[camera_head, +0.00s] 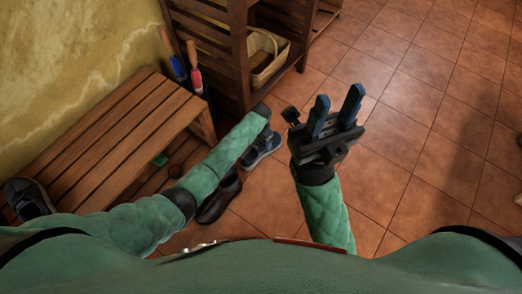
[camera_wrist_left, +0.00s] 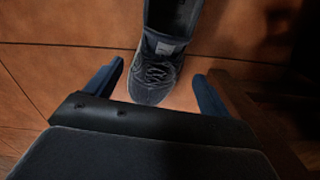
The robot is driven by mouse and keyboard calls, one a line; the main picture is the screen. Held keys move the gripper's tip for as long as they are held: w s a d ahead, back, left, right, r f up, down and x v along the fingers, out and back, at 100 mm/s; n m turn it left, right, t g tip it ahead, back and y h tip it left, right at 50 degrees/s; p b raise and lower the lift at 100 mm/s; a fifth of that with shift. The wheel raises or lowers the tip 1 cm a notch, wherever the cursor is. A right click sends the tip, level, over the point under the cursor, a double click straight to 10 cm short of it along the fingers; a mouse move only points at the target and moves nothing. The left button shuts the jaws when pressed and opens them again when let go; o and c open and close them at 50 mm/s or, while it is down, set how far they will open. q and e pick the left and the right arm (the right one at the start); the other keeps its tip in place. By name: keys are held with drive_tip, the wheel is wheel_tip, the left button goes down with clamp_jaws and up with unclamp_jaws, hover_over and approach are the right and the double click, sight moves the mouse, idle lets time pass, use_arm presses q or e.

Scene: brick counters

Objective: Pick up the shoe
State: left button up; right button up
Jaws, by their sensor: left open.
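A dark grey-blue sneaker (camera_head: 262,146) with a pale sole lies on the tiled floor beside the bench. In the left wrist view the laced sneaker (camera_wrist_left: 157,72) points toward my left gripper (camera_wrist_left: 158,70). That gripper is open, with its blue fingers to either side of the toe in the picture. I cannot tell whether they touch it. In the head view my left arm reaches over the sneaker and hides its upper part; the left fingers are not visible there. My right gripper (camera_head: 339,95) is open and empty, with two blue fingers apart, to the right of the sneaker.
Dark brown shoes (camera_head: 220,196) lie nearer me on the floor. A slatted wooden bench (camera_head: 95,140) stands at left, with another sneaker (camera_head: 28,198) on it. A wooden shelf (camera_head: 215,45) holds a basket (camera_head: 268,62). Open floor (camera_head: 430,130) extends to the right.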

use_arm(q)
wheel_tip(320, 180, down, 4)
drive_tip(key=shift+r+b, duration=0.1)
drive_tip(key=shift+b, duration=0.45)
drive_tip(key=shift+c, duration=0.2)
drive_tip(key=c, duration=1.5)
drive_tip(key=shift+r, duration=0.1)
